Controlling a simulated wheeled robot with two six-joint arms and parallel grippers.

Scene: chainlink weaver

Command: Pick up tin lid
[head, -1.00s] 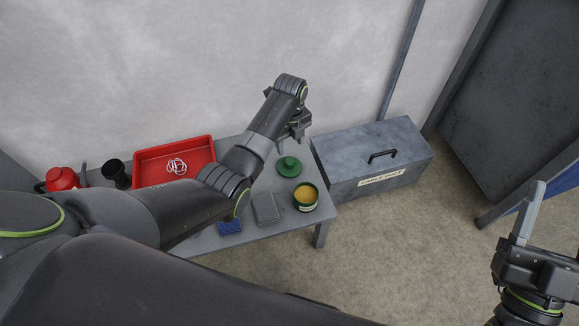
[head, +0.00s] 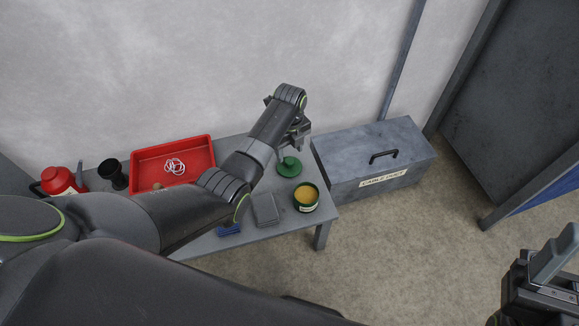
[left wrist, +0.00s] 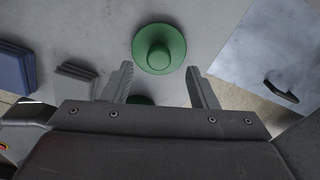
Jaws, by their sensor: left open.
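The green tin lid (head: 289,168) lies flat on the grey table, knob up, just behind the open tin (head: 306,198) with yellowish contents. My left gripper (head: 292,152) is above the lid, open and empty. In the left wrist view the lid (left wrist: 159,50) shows whole, centred just beyond and between the two spread fingertips (left wrist: 160,70), apart from them. A sliver of the green tin (left wrist: 140,100) shows between the fingers there. My right gripper (head: 552,262) is at the lower right, away from the table; its jaw opening is unclear.
A grey sponge-like block (head: 265,209) and a blue block (head: 229,229) lie left of the tin. A red tray (head: 206,150) holds white loops. A black cup (head: 113,173) and red container (head: 62,181) stand farther left. A grey metal box (head: 345,186) stands right of the table.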

